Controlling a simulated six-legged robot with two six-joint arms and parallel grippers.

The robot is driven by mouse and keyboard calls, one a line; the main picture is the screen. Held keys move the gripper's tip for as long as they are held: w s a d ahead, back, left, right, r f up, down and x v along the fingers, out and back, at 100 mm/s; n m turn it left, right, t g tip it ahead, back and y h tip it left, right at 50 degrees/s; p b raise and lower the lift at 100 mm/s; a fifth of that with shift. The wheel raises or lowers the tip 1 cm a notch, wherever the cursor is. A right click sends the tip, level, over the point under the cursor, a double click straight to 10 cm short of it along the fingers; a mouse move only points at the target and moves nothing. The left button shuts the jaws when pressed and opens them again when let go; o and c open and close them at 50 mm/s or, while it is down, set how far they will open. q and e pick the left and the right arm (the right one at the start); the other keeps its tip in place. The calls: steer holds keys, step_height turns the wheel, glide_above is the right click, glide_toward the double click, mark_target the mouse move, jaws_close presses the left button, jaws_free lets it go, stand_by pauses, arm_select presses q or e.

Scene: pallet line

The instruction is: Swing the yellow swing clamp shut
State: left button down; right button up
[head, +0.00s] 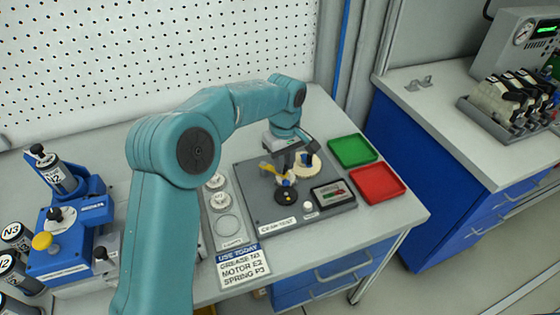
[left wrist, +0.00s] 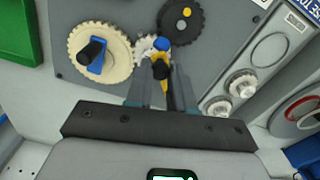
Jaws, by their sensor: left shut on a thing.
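The yellow swing clamp (head: 267,170) is on the dark grey fixture plate (head: 256,212). In the left wrist view the yellow clamp (left wrist: 161,70) lies between my finger tips, beside a blue part (left wrist: 160,42) and over a small white gear (left wrist: 143,47). My left gripper (head: 284,170) reaches down over the plate and is shut on the yellow clamp; its fingers (left wrist: 160,90) hide part of it. My right gripper is not in view.
A green tray (head: 352,150) and a red tray (head: 378,184) lie right of the plate. A grey holder with white gears (head: 217,200) and a "USE TODAY" sign (head: 240,262) lie to its left. A blue machine (head: 65,245) stands at the far left.

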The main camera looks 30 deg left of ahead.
arm_select(q)
steer(key=shift+w+r+n+p, duration=0.1)
steer(key=shift+w+n+p, duration=0.4)
steer(key=shift+n, duration=0.6)
steer(key=shift+w, duration=0.2)
steer(key=c, duration=1)
jaws_free()
step_height(320, 180, up, 16)
steer(key=shift+r+p, duration=0.15)
steer(key=shift+p, duration=0.95)
